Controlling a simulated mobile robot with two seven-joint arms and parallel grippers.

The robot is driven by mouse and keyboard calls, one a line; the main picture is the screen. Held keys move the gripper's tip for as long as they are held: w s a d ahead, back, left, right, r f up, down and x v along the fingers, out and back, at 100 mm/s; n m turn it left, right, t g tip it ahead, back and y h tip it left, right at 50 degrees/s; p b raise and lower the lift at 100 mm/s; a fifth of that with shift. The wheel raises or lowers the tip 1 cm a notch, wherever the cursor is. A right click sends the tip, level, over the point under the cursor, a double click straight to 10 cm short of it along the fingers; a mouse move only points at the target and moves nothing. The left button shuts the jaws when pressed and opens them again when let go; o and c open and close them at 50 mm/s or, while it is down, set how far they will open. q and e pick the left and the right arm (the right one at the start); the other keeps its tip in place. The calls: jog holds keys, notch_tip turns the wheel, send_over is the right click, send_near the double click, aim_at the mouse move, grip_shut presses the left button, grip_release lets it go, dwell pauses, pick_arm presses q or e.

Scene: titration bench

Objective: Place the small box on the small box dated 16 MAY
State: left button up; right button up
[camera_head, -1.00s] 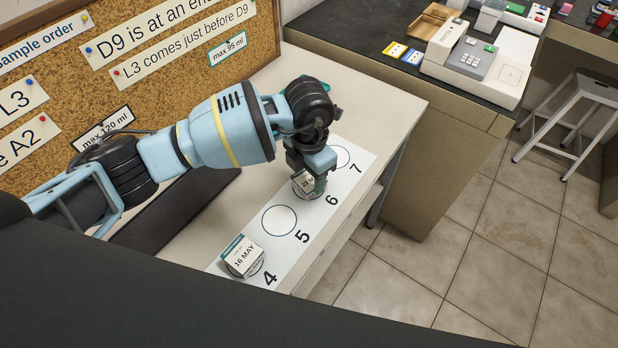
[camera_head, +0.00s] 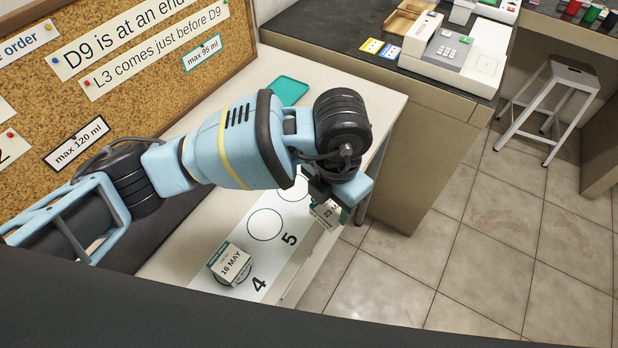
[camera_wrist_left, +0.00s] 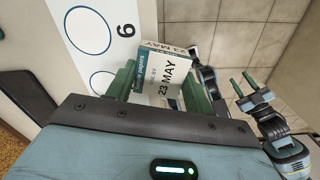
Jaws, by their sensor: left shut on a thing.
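My left gripper (camera_head: 333,207) is shut on another small white box (camera_head: 325,213), held near the front edge of the bench, to the right of the 16 MAY box. In the left wrist view this box (camera_wrist_left: 160,77) reads 23 MAY and sits between the green fingers. My right gripper (camera_wrist_left: 243,84) shows at the right of the left wrist view, fingers apart and empty.
Empty circles (camera_head: 264,224) lie on the strip between the 16 MAY box and my left gripper. A teal tray (camera_head: 288,91) lies at the back of the bench. A cork board (camera_head: 140,70) stands behind. A side counter (camera_head: 350,40) carries instruments.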

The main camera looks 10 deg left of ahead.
pick_arm(q)
jog(key=shift+s+d+r, duration=0.2)
jog(key=shift+s+d, duration=1.2)
jog(key=shift+d, duration=0.2)
